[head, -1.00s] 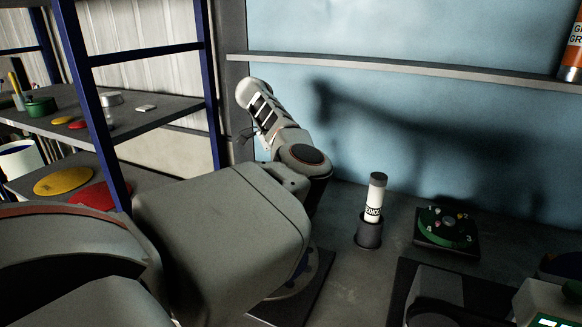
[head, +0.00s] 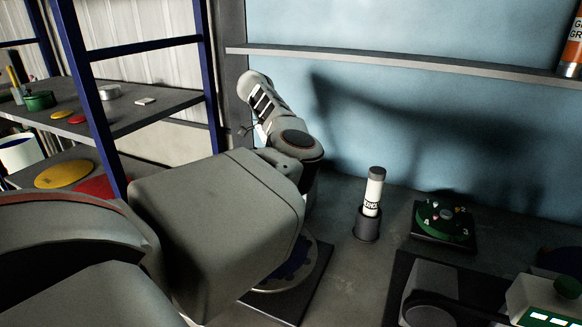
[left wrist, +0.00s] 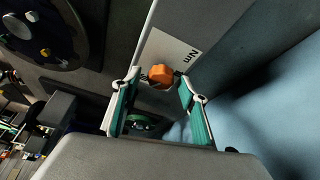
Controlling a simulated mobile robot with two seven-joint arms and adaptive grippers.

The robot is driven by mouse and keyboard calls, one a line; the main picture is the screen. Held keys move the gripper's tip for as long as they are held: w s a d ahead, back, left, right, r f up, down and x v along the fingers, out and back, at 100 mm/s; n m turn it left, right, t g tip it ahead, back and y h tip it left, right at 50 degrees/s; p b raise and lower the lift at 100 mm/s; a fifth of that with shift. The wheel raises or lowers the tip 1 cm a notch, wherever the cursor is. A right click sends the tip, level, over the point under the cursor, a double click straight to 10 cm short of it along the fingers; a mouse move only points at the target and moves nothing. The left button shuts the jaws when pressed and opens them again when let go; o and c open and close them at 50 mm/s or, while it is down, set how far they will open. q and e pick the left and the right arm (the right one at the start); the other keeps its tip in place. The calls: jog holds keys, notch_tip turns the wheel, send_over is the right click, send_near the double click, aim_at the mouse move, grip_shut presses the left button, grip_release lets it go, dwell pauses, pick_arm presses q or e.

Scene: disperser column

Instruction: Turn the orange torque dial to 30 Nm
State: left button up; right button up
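The orange torque dial (left wrist: 160,75) shows in the left wrist view, beside a white label plate (left wrist: 171,54) marked "Nm". My left gripper (left wrist: 158,79) has its two teal-padded fingers spread, with the dial between the tips as seen from the wrist. I cannot tell whether either tip touches the dial. The dial's pointer and scale numbers are not readable. In the head view my left arm hides the dial and the gripper fingers. My right gripper is in neither view.
A white labelled tube (head: 373,193) stands in a dark holder (head: 366,226). A green numbered disc (head: 444,222) sits on a dark base to its right. A device with a green display (head: 548,316) is at the lower right. A blue-framed shelf (head: 150,110) stands left.

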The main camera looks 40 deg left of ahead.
pick_arm(q)
jog(key=shift+r, duration=0.2)
jog(key=v, duration=1.1)
jog(key=shift+a+r, duration=0.15)
jog(key=shift+r, duration=0.2)
jog(key=shift+s, duration=0.15)
